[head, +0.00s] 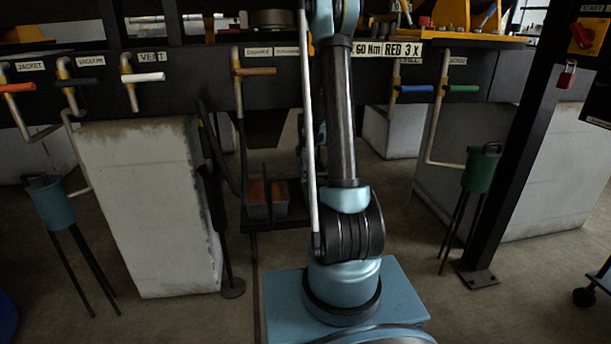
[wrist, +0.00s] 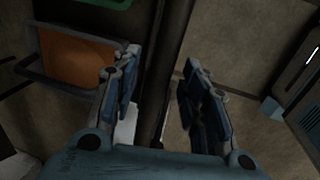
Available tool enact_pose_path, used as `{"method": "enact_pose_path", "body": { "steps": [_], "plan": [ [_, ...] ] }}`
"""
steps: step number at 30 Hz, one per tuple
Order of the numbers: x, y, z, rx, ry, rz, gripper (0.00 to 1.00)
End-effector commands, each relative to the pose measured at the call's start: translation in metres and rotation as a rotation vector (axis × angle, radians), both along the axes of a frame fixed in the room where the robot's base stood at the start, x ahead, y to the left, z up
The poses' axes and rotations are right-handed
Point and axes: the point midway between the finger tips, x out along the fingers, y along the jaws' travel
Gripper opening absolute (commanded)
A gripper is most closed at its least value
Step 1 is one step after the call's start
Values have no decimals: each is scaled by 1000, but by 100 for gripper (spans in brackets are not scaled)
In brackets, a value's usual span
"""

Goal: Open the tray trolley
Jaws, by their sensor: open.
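A low dark frame with a grey tray (head: 268,209) holding something orange-brown stands under the bench in the head view, left of my arm; I take it to be the tray trolley. In the wrist view a dark-rimmed tray (wrist: 75,88) with an orange block in it lies at the upper left. My gripper (wrist: 160,62) is open, its two blue fingers apart. A dark upright bar (wrist: 172,45) shows between and beyond the fingers; I cannot tell whether they touch it. The gripper is not clearly seen in the head view, where my arm covers the middle.
A pale concrete block (head: 150,205) stands left of the tray, another (head: 540,180) at right. Funnels on tripods (head: 50,205), (head: 482,170) stand on both sides. A black post (head: 510,140) rises at right. Pipes with coloured handles line the black beam above.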

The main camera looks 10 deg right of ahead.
Motion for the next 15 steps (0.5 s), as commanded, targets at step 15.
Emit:
{"method": "enact_pose_path", "body": {
  "steps": [15],
  "plan": [
    [0, 0, -3, 0, 0, 0, 4]
  ]
}}
